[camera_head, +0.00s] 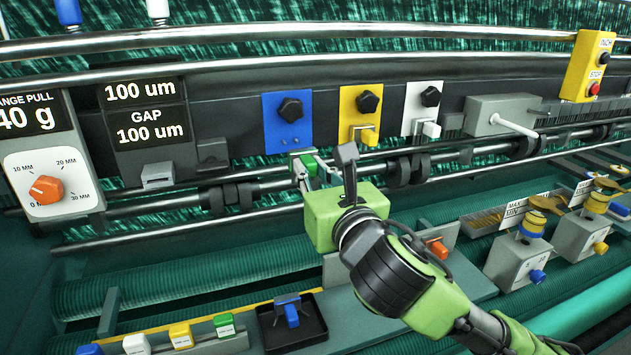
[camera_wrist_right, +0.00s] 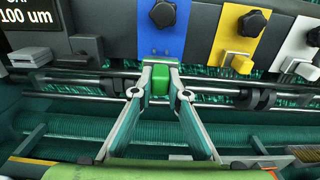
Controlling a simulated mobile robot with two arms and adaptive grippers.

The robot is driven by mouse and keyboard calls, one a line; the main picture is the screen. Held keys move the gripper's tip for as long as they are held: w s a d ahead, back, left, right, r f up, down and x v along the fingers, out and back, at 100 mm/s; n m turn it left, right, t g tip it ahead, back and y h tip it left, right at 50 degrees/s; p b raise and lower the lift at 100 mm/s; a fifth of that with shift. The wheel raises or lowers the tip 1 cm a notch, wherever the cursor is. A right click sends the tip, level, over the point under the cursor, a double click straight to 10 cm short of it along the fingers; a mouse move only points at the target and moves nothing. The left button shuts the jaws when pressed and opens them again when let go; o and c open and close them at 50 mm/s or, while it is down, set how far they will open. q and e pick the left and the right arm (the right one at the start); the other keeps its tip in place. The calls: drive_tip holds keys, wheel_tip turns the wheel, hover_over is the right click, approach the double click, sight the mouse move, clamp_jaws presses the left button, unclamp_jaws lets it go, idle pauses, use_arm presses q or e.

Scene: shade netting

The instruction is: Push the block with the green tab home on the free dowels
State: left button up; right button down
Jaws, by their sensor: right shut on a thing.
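The block with the green tab (camera_head: 309,163) is between the fingertips of my right gripper (camera_head: 305,168), just below the blue plate with a black knob (camera_head: 270,130). In the right wrist view the green tab (camera_wrist_right: 160,87) shows between the two fingers, which are shut on the block at the lower edge of the blue plate (camera_wrist_right: 162,40). The dowels behind the block are hidden, and I cannot tell how far the block sits on them. My left gripper is not in view.
The yellow plate (camera_head: 348,115) and white plate (camera_head: 415,100) to the right carry a yellow-tab block (camera_head: 366,136) and a white-tab block (camera_head: 428,130). Steel rails run alongside. A rack with several tabbed blocks, including a green one (camera_head: 224,325), and a black tray (camera_head: 305,330) lie below.

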sight(300, 155)
drive_tip(key=shift+x, duration=0.85)
drive_tip(key=shift+r, duration=0.1)
drive_tip(key=shift+w+a, duration=0.15)
drive_tip(key=shift+w, duration=0.35)
drive_tip(key=shift+p+x, duration=0.45)
drive_tip(key=shift+x, duration=1)
drive_tip(key=shift+p, duration=0.35)
drive_tip(key=shift+w+p, duration=0.2)
drive_tip(key=shift+p, duration=0.15)
